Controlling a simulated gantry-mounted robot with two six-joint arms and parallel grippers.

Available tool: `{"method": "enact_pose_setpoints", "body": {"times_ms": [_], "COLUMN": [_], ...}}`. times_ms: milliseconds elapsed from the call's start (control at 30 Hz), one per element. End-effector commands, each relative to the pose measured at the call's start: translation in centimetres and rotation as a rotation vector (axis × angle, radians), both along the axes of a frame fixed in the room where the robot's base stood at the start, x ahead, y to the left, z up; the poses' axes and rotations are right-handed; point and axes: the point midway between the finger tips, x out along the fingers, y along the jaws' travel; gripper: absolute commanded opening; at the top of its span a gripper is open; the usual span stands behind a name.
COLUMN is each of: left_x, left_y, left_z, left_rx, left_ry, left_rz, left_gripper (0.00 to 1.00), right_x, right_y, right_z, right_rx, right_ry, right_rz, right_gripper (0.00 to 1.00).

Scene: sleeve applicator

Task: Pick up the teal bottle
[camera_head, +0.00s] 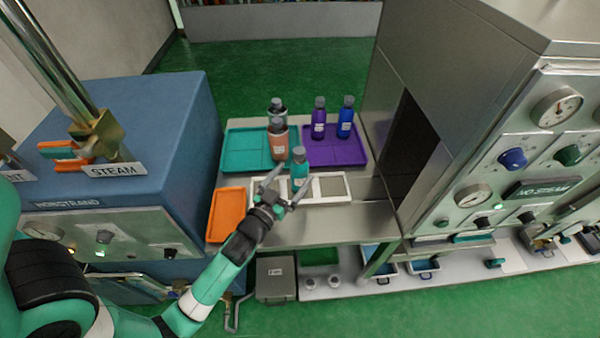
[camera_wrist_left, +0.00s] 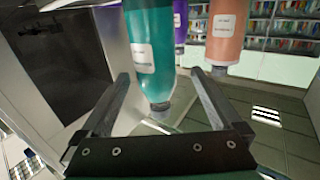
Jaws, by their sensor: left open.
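The teal bottle (camera_head: 299,170) with a grey cap stands upright at the front of the bottle group, beside a white holder with grey pads (camera_head: 330,187). My left gripper (camera_head: 290,182) is open, with its fingers reaching toward the bottle. In the left wrist view, the teal bottle (camera_wrist_left: 152,45) appears cap-down between the spread fingers of the left gripper (camera_wrist_left: 160,76). No grip on it shows. My right gripper is not in view.
A salmon bottle (camera_head: 279,140) stands close behind, with another teal-looking bottle behind it on a teal tray (camera_head: 240,150). Purple (camera_head: 318,122) and blue (camera_head: 345,120) bottles stand on a purple tray (camera_head: 345,157). An orange tray (camera_head: 226,213) lies left. Machines flank both sides.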

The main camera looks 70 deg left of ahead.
Motion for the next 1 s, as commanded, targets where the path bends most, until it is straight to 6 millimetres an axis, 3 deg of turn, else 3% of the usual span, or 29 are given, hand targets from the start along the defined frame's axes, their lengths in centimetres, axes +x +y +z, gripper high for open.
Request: {"method": "enact_pose_setpoints", "body": {"times_ms": [267,600,833,1000], "left_x": [1.4,5.6,5.7,5.7], "left_y": [1.0,3.5,3.6,3.6], "left_z": [0.0,0.1,0.0,0.0], "left_rx": [0.001,0.0,0.0,0.0], "left_ry": [-0.001,0.0,0.0,0.0], "left_rz": [0.0,0.0,-0.001,-0.001], "left_gripper": [0.99,0.99,0.99,0.68], "right_x": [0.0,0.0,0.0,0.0], "right_y": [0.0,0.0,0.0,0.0], "right_z": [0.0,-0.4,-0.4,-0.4], "right_rx": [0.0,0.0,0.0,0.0], "right_ry": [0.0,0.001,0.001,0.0], "right_rz": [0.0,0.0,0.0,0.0], "right_gripper": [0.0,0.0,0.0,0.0]}}
